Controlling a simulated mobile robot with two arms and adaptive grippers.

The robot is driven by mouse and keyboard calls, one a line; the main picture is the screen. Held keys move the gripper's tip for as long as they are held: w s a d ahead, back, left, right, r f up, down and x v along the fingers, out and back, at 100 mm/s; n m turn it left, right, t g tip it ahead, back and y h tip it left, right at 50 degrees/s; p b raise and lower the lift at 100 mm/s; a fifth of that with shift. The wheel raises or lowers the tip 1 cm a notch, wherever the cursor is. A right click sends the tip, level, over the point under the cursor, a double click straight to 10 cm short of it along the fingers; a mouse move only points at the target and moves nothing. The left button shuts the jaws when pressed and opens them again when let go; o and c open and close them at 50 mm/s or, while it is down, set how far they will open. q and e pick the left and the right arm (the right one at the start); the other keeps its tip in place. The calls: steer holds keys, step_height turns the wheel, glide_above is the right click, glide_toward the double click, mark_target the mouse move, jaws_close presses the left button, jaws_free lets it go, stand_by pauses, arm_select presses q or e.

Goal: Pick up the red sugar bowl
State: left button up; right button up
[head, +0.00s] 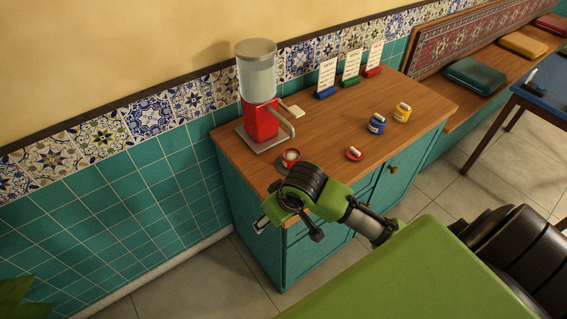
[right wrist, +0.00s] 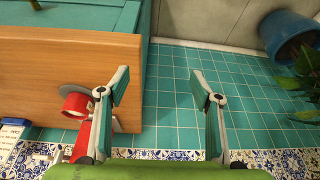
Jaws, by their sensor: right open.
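In the head view a small open red bowl (head: 290,157), with something white in it, stands on a dark round plate at the near left of the wooden counter, partly behind my arm. A small red lid-like piece with a pale top (head: 354,153) lies to its right. In the right wrist view a red round vessel (right wrist: 76,104) shows by a grey disc, left of the fingers and partly covered by one. My right gripper (right wrist: 161,82) is open, with nothing between its fingers, off the counter's left end. My left gripper is not in view.
A dispenser with a red base (head: 261,122) and clear tank stands at the back left of the counter (head: 335,125). A blue bowl (head: 377,124) and a yellow bowl (head: 402,113) stand to the right. Card stands line the back. A potted plant (right wrist: 290,40) is beyond the counter.

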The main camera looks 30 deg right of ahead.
steer(key=w+d+r+m+h, duration=0.15)
steer(key=w+d+r, duration=0.25)
steer(key=w+d, duration=0.4)
steer(key=m, duration=0.4)
glide_toward(290, 159)
steer(key=shift+a+f+n+h+p, duration=0.25)
steer(key=shift+f+h+p, duration=0.15)
steer(key=shift+f, duration=0.25)
steer(key=shift+w+d+f+p, duration=0.1)
steer(key=shift+w+f+p, duration=0.15)
steer(key=shift+f, duration=0.2)
steer(key=shift+p+x, duration=0.35)
steer(key=shift+x, duration=1.7)
steer(key=shift+r, duration=0.1)
steer(key=c, duration=1.3)
